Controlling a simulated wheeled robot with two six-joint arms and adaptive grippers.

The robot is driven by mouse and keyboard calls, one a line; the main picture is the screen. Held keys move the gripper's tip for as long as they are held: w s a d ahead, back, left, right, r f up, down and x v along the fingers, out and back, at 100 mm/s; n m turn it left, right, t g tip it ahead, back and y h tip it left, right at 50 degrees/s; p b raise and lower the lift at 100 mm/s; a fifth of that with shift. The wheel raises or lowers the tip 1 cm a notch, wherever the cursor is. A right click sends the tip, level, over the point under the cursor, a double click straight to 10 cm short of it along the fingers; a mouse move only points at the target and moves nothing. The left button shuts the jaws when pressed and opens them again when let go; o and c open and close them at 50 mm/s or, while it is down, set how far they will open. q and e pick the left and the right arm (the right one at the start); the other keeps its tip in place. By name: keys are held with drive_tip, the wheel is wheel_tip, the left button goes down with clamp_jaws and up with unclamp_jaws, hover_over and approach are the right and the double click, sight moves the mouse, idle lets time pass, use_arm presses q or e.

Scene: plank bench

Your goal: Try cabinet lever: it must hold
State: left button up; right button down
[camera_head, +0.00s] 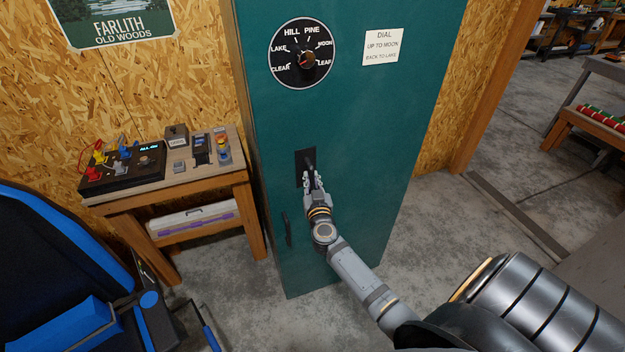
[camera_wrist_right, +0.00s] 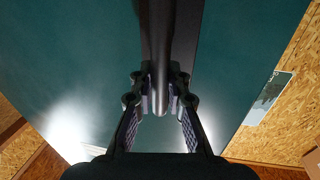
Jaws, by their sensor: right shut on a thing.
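A tall green cabinet (camera_head: 370,130) stands in the middle of the head view, its door closed. A black lever (camera_head: 308,158) sits on a dark plate (camera_head: 300,178) on its front. My right gripper (camera_head: 314,182) is at the lever's lower end. In the right wrist view the lever (camera_wrist_right: 162,85) hangs down between the two fingers of the gripper (camera_wrist_right: 160,100), which is shut on it. A round black dial (camera_head: 301,53) with HILL, PINE, MOON, LEAF, LAKE and CLEAR marks is above. Its red and brass pointer is near the centre. My left gripper is out of view.
A white note (camera_head: 386,47) reads "DIAL UP TO MOON BACK TO LAKE". A black handle (camera_head: 286,228) is low on the cabinet. A wooden side table (camera_head: 160,190) with switch boxes stands left. A blue and black chair (camera_head: 60,270) fills the lower left.

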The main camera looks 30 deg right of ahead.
drive_tip(key=shift+p, duration=0.4)
drive_tip(key=shift+f, duration=0.1)
drive_tip(key=c, duration=1.2)
unclamp_jaws()
drive_tip(key=v, duration=1.2)
